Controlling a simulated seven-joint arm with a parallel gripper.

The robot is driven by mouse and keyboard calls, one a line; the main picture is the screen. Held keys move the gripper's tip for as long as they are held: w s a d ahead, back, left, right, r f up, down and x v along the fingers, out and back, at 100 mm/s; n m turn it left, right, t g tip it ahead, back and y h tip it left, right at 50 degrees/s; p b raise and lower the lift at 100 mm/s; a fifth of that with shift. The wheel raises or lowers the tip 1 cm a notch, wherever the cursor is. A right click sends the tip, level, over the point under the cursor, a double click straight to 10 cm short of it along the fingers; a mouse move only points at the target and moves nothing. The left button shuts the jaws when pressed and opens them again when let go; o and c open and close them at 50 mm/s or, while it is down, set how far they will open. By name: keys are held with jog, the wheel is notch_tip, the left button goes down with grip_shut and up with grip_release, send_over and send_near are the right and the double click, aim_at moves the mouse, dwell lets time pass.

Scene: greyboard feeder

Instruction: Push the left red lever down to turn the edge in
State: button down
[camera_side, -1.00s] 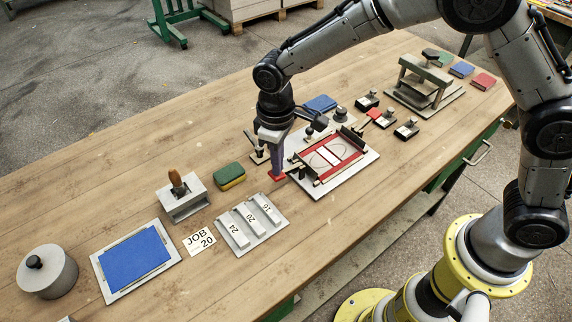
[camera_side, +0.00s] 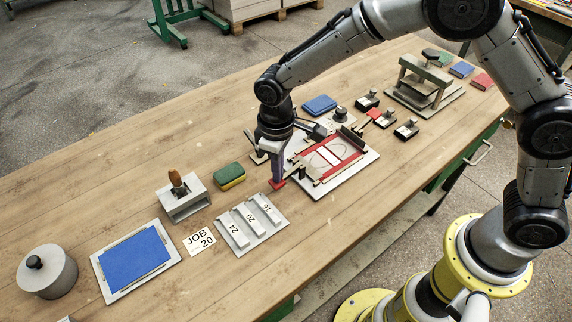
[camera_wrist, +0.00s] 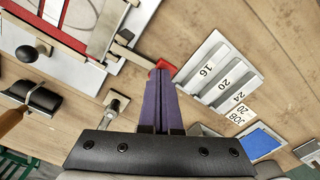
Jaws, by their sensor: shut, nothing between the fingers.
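The fixture has a pale base plate (camera_side: 368,162), with a red-edged frame around a white sheet with a red print. The left red lever's red tip (camera_side: 277,184) sticks out past the plate's left side, low over the bench. It also shows in the wrist view (camera_wrist: 166,64), with the pale lever arm running from it to the frame. My gripper (camera_side: 278,179) is shut and empty, its purple fingers pointing down at the red tip. They appear to touch it from above and hide part of it. A second red lever tip (camera_side: 373,113) is at the far right side.
A block rack (camera_side: 236,243) marked 24, 20 and 16 lies to the left in front, near a JOB 20 card (camera_side: 200,240). A green-yellow sponge (camera_side: 229,175) is left of the fixture. Black-handled clamps (camera_side: 407,130) stand to the right. Bare wood lies in front.

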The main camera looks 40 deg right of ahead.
notch_tip(320, 180, up, 10)
dwell(1.0)
jog(key=shift+d, duration=0.1)
jog(key=s+d+r+m+t, duration=0.3)
jog(key=s+d+r+t, duration=0.15)
jog(key=d+r, duration=0.95)
jog(key=s+d+r+m+t, duration=0.15)
jog(key=s+d, duration=0.35)
jog(key=s, duration=0.8)
jog(key=s+d+f+m, duration=0.1)
jog(key=s+f, duration=0.4)
jog(key=s, duration=0.1)
jog(key=shift+s+d+f, duration=0.3)
